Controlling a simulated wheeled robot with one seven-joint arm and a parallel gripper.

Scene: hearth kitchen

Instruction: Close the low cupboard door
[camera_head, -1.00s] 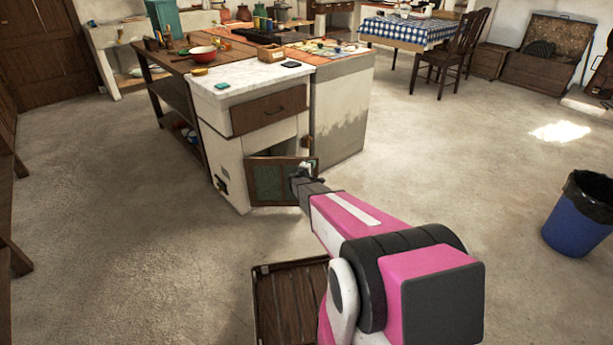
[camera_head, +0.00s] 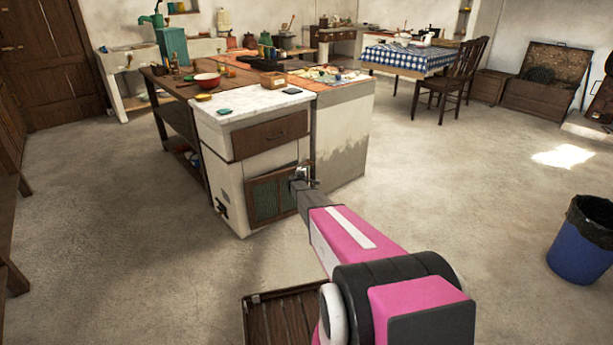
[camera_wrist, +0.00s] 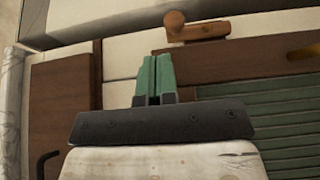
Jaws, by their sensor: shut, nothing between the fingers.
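The low cupboard door (camera_head: 272,198), a brown frame with a green slatted panel, sits under the drawer of the white-topped kitchen unit. It looks flush or nearly flush with the unit's front; any small gap is hidden. In the wrist view the door (camera_wrist: 285,130) fills the right side. My gripper (camera_head: 299,174) is at the door's upper right edge. In the wrist view my gripper's green fingertips (camera_wrist: 155,62) are together and empty, in front of the door's frame. I cannot tell whether they touch it.
A wooden turn-piece (camera_wrist: 196,31) is beside the door's edge. The brown drawer (camera_head: 271,136) above is shut. A slatted wooden crate (camera_head: 283,325) lies on the floor below my arm. A blue bin (camera_head: 578,245) stands at right.

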